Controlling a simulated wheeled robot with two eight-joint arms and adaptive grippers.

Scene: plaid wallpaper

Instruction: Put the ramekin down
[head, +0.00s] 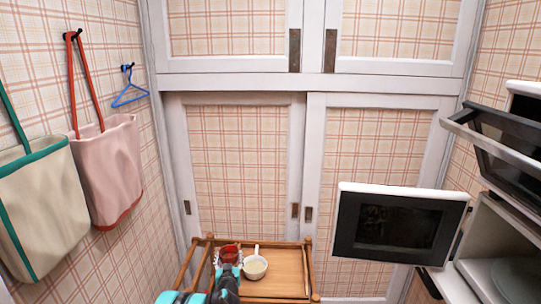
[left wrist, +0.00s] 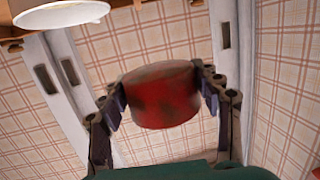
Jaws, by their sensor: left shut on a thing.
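The red ramekin (head: 230,253) shows in the head view at the left part of a wooden cart top (head: 285,284). My left gripper (head: 228,268) is at its near side and is shut on it. In the left wrist view the ramekin (left wrist: 162,96) sits between the two dark fingers of the gripper (left wrist: 160,88), one finger on each side. The head view does not clearly show whether the ramekin's base touches the cart top. My right gripper is in neither view.
Bare wood lies right of the cup. The cart has raised rails. An open microwave door (head: 398,226) hangs at right, with another open door (head: 505,150) above. Bags (head: 107,172) hang at left.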

